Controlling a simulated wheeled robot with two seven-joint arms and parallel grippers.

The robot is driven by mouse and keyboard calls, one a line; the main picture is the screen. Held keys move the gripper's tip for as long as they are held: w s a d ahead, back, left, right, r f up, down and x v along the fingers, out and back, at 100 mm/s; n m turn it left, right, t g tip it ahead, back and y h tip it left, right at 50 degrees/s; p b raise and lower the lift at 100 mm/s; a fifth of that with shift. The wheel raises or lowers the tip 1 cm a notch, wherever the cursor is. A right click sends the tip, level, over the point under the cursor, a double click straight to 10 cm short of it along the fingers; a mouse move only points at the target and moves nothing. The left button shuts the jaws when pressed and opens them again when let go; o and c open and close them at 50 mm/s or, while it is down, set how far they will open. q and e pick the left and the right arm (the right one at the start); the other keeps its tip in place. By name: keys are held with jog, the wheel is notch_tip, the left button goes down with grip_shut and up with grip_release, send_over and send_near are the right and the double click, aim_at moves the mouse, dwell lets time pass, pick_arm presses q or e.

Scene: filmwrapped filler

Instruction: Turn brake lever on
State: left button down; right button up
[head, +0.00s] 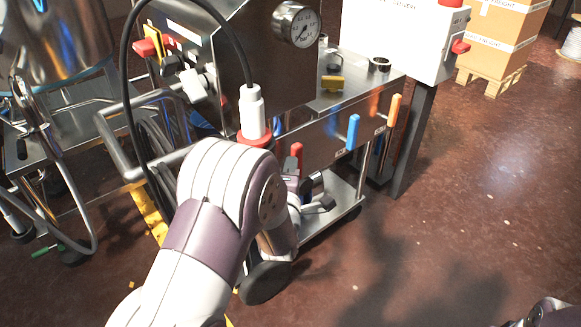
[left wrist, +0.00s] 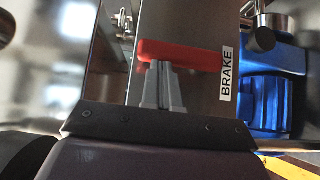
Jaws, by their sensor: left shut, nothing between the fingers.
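The red brake lever (left wrist: 180,52) lies across the picture in the left wrist view, beside a white label reading BRAKE (left wrist: 226,75). In the head view the red lever (head: 297,151) stands upright on the front panel of the steel cart, just beyond my left wrist. My left gripper (left wrist: 160,66) is shut with nothing between its fingers. Its fingertips are at the lever's edge and overlap it in the picture; I cannot tell whether they touch. In the head view my left arm hides most of the gripper. My right gripper is not in view.
A blue lever (head: 353,131) and an orange lever (head: 394,109) stand to the right on the same panel. A pressure gauge (head: 297,24) sits above. A black hose (head: 124,75) arches over the left side. The floor at the right is open, with boxes (head: 505,45) behind.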

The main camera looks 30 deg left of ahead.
pick_arm(q)
jog(key=shift+w+r+p, duration=0.15)
jog(key=shift+r+p, duration=0.05)
jog(key=shift+p, duration=0.25)
jog(key=shift+d+g, duration=0.1)
jog(key=shift+g, duration=0.2)
